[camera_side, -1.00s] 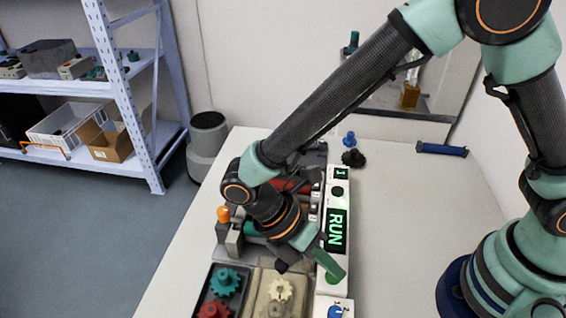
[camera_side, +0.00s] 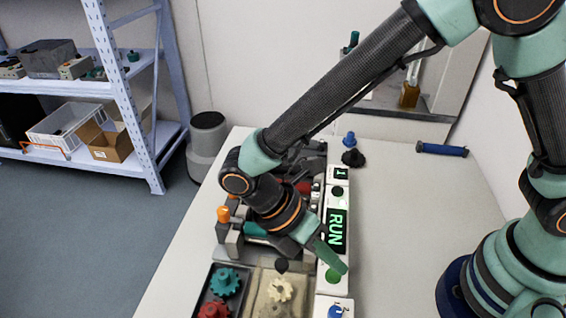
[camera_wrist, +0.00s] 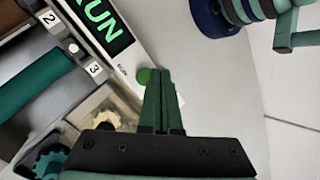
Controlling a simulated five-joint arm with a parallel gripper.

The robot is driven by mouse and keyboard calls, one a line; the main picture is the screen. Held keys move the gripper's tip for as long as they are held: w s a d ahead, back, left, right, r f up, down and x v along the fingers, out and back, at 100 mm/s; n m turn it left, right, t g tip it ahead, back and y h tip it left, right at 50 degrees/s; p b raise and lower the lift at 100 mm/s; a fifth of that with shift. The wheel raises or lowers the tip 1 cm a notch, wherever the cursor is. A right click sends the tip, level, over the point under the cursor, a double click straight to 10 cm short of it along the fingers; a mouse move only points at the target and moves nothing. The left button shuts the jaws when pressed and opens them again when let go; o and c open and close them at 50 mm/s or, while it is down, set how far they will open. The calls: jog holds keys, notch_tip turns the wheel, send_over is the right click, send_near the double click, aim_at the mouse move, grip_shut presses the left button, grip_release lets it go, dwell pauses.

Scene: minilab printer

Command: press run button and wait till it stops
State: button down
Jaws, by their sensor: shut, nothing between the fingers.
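The printer's white panel carries a dark display (camera_side: 337,230) with "RUN" in bright green letters. Part of this display (camera_wrist: 101,24) also shows in the wrist view. The round green run button (camera_side: 333,276) is on the panel below the display. It shows in the wrist view (camera_wrist: 143,76) just left of my fingertips. My gripper (camera_side: 343,268) is shut and empty, with its green fingers just above and beside the button. In the wrist view my gripper (camera_wrist: 161,72) has its two fingers together. I cannot tell the exact gap to the button.
A small screen (camera_side: 340,173) above shows "1". A blue button (camera_side: 335,312) sits lower on the panel. A teal gear (camera_side: 225,281), a red gear (camera_side: 214,311) and a cream gear (camera_side: 280,290) lie in trays left of the panel.

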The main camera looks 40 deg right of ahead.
aim_at(329, 274)
jog(key=shift+r, duration=2.5)
jog(key=w+d+r+m+t+y, duration=0.1)
jog(key=w+d+r+m+t, duration=0.1)
jog(key=d+m, duration=0.4)
jog(key=w+d+r+m+t+y, duration=0.2)
jog(key=w+d+r+m+t, duration=0.1)
jog(key=d+r+m+t, duration=0.2)
jog(key=w+d+r+m+t+y, duration=0.2)
jog(key=d+r+m, duration=0.3)
jog(key=d+m, duration=0.3)
jog(key=shift+w+d+m+t, duration=0.3)
jog(key=shift+w+d+t, duration=0.4)
jog(key=shift+d+t, duration=0.25)
